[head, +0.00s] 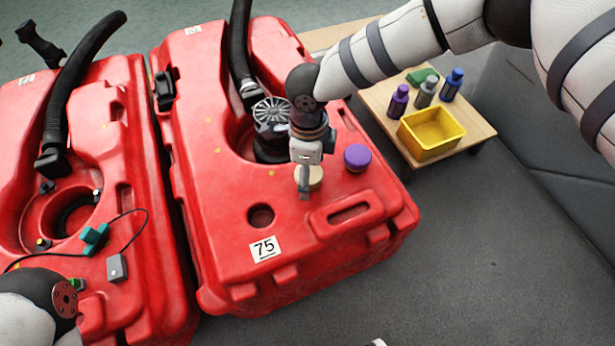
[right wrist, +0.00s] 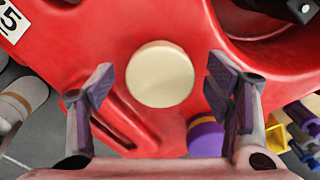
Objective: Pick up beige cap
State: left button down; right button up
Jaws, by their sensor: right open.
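The beige cap (head: 316,178) sits on top of the red tank (head: 225,205) labelled 75, partly hidden behind my right gripper (head: 304,187) in the head view. In the right wrist view the round beige cap (right wrist: 160,74) lies between the two fingers of my right gripper (right wrist: 159,85), nearer the camera's far side, with a gap on each side. The right gripper is open and empty, over the cap. Only a link of my left arm shows at the lower left; its gripper is not seen.
A purple cap (head: 357,158) sits right of the beige one, also seen below the right finger (right wrist: 206,136). A black hose (head: 241,50) rises behind. Another red tank (head: 140,255) stands left. A small table (head: 385,108) holds bottles and a yellow bin (head: 431,133).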

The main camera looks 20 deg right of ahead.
jog(key=shift+f, duration=0.2)
jog(key=c, duration=1)
jog(key=shift+r, duration=0.15)
